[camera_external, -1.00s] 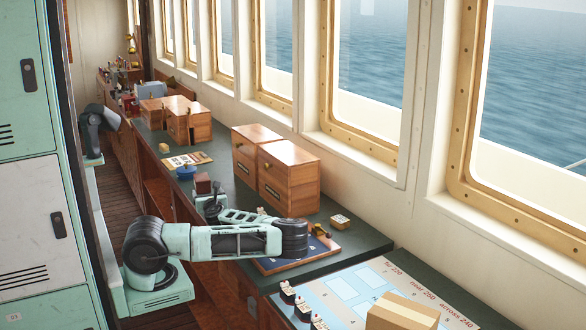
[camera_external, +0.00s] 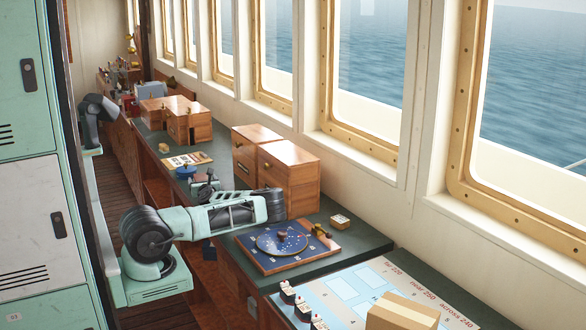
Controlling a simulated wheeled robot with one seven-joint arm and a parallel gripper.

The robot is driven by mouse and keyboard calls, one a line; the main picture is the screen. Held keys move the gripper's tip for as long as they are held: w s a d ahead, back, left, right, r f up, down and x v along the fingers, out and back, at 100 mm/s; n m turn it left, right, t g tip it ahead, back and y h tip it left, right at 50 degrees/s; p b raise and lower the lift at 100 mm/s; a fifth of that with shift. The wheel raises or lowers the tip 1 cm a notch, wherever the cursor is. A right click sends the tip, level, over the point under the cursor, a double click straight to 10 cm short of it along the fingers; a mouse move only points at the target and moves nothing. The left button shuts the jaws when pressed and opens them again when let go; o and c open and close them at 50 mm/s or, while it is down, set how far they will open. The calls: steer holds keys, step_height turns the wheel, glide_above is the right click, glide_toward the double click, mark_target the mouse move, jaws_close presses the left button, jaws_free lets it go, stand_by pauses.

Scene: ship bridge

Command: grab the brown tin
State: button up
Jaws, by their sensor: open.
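My gripper (camera_external: 205,184) is over the dark green counter, beyond my arm's elbow and left of the wooden boxes. It is open. I cannot make out the brown tin now; a small brown block seen earlier at this spot is hidden behind or between the gripper parts. Whether the fingers touch it cannot be told. A small brown object (camera_external: 283,235) sits on the round blue star chart on a wooden board (camera_external: 270,262); I cannot tell what it is.
Tall wooden boxes (camera_external: 289,178) stand right of the gripper. A blue round item (camera_external: 186,172) and a card board (camera_external: 187,160) lie beyond it. More wooden boxes (camera_external: 188,122) stand farther back.

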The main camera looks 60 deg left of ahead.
mark_target(202, 177)
steer(key=a, duration=0.3)
steer(key=shift+w+a+p, duration=0.1)
steer(key=shift+w+p, duration=0.2)
steer(key=shift+c, duration=0.3)
steer(key=c, duration=1.1)
